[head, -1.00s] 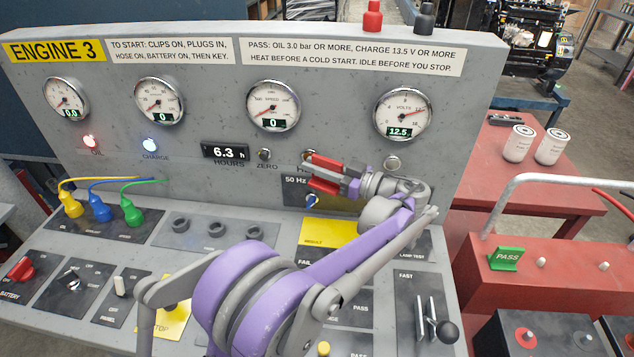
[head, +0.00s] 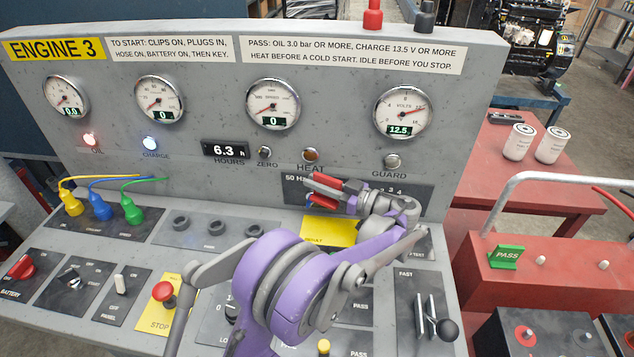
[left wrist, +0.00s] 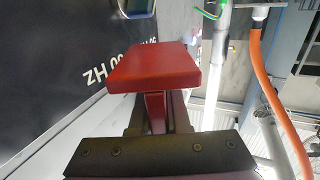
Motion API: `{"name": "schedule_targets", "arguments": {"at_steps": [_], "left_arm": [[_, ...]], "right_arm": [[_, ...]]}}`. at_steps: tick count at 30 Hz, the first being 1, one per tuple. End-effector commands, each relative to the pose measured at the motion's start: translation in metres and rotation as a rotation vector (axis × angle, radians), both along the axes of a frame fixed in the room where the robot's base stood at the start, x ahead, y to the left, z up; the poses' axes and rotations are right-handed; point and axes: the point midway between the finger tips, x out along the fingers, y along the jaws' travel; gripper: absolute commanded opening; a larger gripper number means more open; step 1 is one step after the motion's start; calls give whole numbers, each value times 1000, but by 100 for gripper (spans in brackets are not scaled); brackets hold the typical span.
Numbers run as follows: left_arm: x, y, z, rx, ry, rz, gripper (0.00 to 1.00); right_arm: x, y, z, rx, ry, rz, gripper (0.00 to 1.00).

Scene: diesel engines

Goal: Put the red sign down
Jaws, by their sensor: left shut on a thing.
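My left gripper (head: 325,192) is shut on the red sign (left wrist: 152,68). In the left wrist view the sign is a red block with a narrower red part between the dark jaws. In the head view, red parts show at the jaw end, in front of the 50 Hz panel and just above the yellow result plate (head: 318,229) in the picture. I cannot tell whether the sign touches anything. My arm hides part of the desk below. My right gripper is not in view.
A stop button (head: 163,291), a lever with a black knob (head: 447,330) and other switches stand on the sloping desk. Yellow, blue and green plugs (head: 101,207) are at its left. A green PASS sign (head: 506,257) is on the red unit at right.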

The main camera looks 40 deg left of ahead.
Motion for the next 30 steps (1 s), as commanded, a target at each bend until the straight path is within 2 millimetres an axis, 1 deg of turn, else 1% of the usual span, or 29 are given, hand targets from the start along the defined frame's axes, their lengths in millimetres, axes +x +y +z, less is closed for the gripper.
{"name": "schedule_targets", "arguments": {"at_steps": [9, 13, 14, 18, 19, 26, 30], "left_arm": [[0, 0, -11, 0, 0, 0, 0], [0, 0, -11, 0, 0, 0, 0], [0, 0, -11, 0, 0, 0, 18], [0, 0, -11, 0, 0, 0, 43], [0, 0, -11, 0, 0, 0, 44], [0, 0, -11, 0, 0, 0, 44], [0, 0, -3, 0, -1, 0, 44]], "right_arm": [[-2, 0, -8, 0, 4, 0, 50], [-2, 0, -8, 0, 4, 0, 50], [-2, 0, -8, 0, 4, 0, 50], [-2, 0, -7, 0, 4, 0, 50], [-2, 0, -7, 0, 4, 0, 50], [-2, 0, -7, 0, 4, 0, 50], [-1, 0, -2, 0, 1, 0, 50]]}}
